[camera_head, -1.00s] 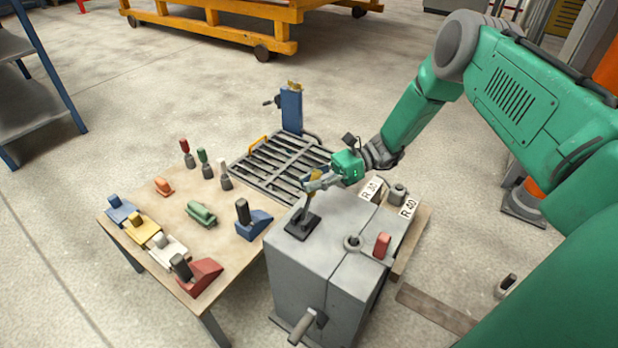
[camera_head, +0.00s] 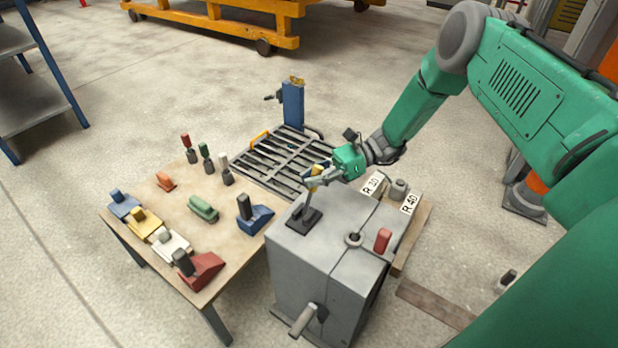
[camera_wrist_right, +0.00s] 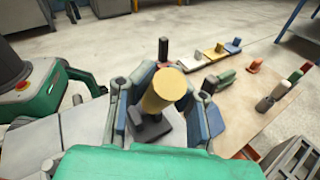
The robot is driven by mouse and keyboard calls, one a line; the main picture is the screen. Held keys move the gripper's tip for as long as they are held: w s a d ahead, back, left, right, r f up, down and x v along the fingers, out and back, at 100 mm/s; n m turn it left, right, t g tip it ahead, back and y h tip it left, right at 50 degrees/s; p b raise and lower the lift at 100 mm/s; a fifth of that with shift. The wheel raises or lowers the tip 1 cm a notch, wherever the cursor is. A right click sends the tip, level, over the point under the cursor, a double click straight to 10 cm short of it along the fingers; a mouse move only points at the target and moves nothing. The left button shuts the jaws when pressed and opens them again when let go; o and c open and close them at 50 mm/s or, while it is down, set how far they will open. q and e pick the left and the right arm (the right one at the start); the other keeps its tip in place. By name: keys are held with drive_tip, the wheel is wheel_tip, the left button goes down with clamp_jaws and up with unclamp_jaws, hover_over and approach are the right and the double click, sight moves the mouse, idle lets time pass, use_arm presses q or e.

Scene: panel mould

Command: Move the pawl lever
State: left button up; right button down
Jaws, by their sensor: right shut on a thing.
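The pawl lever (camera_head: 308,205) stands on a dark base on top of the grey mould block (camera_head: 318,246). Its yellow round knob is at its upper end. My right gripper (camera_head: 316,178) is shut on the knob; in the right wrist view the knob (camera_wrist_right: 164,90) sits between the two fingers, with the dark base (camera_wrist_right: 150,130) below it. The lever leans slightly in the head view. My left gripper is not in view.
A wooden table (camera_head: 180,240) left of the block holds coloured blocks and several handled pieces. A slatted grate (camera_head: 280,160) with a blue post (camera_head: 292,104) lies behind. A red peg (camera_head: 382,240) and R 30 and R 40 labels are on the block's right side.

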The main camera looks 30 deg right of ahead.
drive_tip(key=shift+s+d+f, duration=0.1)
drive_tip(key=shift+s+f, duration=0.1)
drive_tip(key=shift+s, duration=0.25)
drive_tip(key=c, duration=1.4)
unclamp_jaws()
drive_tip(key=shift+s+d+r, duration=0.1)
drive_tip(key=shift+s+r, duration=0.05)
drive_tip(key=shift+o, duration=0.2)
drive_tip(key=shift+w, duration=0.2)
drive_tip(key=shift+d, duration=0.1)
drive_tip(key=v, duration=1.2)
drive_tip(key=shift+f, duration=0.2)
